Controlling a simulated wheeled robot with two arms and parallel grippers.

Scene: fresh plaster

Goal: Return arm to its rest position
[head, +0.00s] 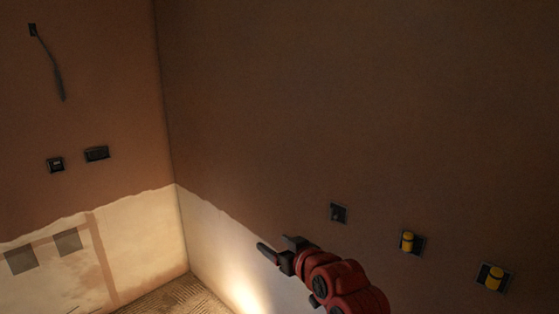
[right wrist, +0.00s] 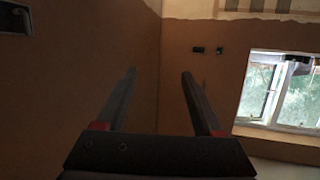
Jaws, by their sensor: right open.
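My right gripper (head: 276,248) is at the end of my red right arm, low in the head view, in front of the right-hand wall near the edge between brown and pale plaster. In the right wrist view its two dark fingers (right wrist: 158,85) stand apart with nothing between them. It is open and empty. My left gripper is in neither view.
The right wall holds an empty black box (head: 339,213) and two boxes with yellow pieces, one nearer (head: 495,278) and one beside it (head: 408,241). The left wall has dark boxes (head: 97,154) and a hanging cable (head: 56,75). The right wrist view shows a window (right wrist: 275,90).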

